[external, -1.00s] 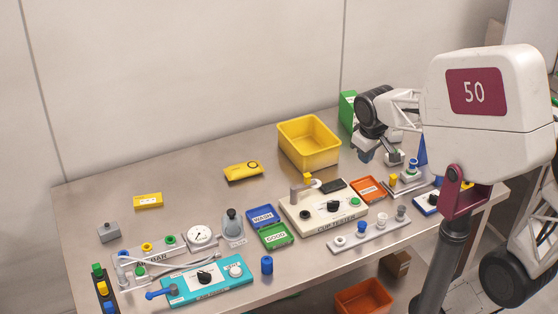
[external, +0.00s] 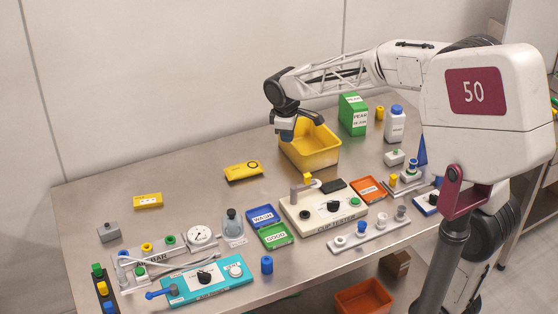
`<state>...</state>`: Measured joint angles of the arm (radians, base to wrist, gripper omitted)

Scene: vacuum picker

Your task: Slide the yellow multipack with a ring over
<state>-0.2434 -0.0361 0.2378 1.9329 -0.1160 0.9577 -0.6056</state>
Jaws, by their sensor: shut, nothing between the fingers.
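The yellow multipack (external: 243,171) with a dark ring mark at its right end lies flat on the table, left of the yellow bin. My gripper (external: 286,137) is above the left side of the yellow bin (external: 318,157), up and to the right of the multipack and apart from it. The gripper is shut with nothing held. Its fingertips are small and partly lost against the bin.
The white cup tester (external: 322,212) and the blue (external: 263,217) and green (external: 276,236) trays stand in front of the multipack. A small yellow block (external: 148,200) lies far left. A green box (external: 353,114) and white bottle (external: 395,124) stand back right.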

